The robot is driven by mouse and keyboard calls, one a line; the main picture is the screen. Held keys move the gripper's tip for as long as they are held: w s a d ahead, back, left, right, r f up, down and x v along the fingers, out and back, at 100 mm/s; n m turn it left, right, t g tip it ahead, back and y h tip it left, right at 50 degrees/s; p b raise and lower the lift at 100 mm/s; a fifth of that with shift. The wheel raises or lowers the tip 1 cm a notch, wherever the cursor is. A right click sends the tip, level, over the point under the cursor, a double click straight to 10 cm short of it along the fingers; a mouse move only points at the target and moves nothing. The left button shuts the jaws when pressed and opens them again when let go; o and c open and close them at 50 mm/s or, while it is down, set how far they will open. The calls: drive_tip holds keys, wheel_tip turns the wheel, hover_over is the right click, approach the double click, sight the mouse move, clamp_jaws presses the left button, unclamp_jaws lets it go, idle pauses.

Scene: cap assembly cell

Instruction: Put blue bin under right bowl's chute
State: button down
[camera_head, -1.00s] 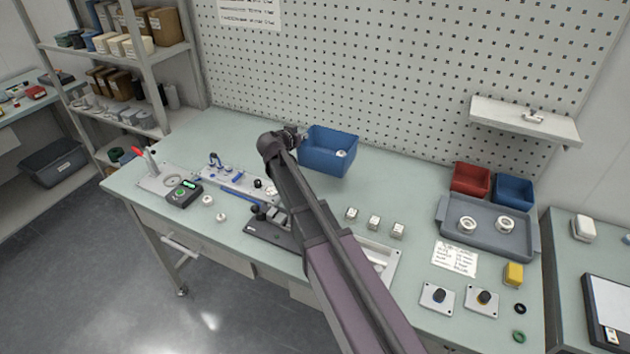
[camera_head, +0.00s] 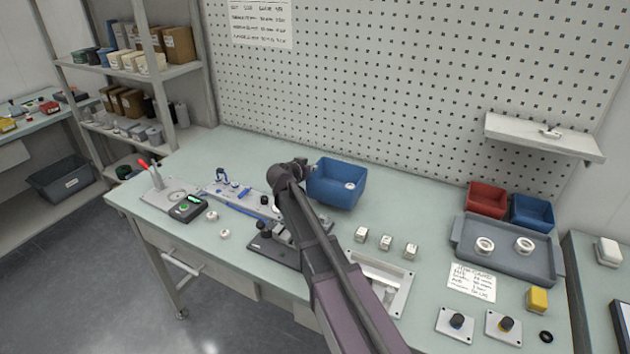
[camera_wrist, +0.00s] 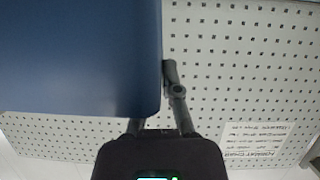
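In the wrist view one finger lies along the wall's right edge, and the other is partly hidden by the bin. I cannot tell whether the bin touches the bench. I cannot make out a bowl with a chute in these views.
A smaller blue bin (camera_head: 532,212) and a red bin (camera_head: 487,199) stand at the right, behind a grey tray (camera_head: 505,262) with two white rings. Several white cubes (camera_head: 386,243) lie right of my arm. A pegboard (camera_head: 400,90) rises behind.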

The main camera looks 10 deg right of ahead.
drive_tip(key=shift+f, duration=0.1)
drive_tip(key=shift+f+b, duration=1.8)
drive_tip(key=shift+b, duration=0.1)
drive_tip(key=shift+f, duration=0.15)
drive_tip(key=c, duration=0.8)
unclamp_jaws()
drive_tip(key=shift+r, duration=0.2)
drive_tip(key=shift+s+r, duration=0.1)
drive_tip(key=p+v, duration=0.4)
drive_tip(key=v, duration=0.8)
drive_tip(key=shift+p, duration=0.35)
drive_tip(key=shift+o, duration=0.3)
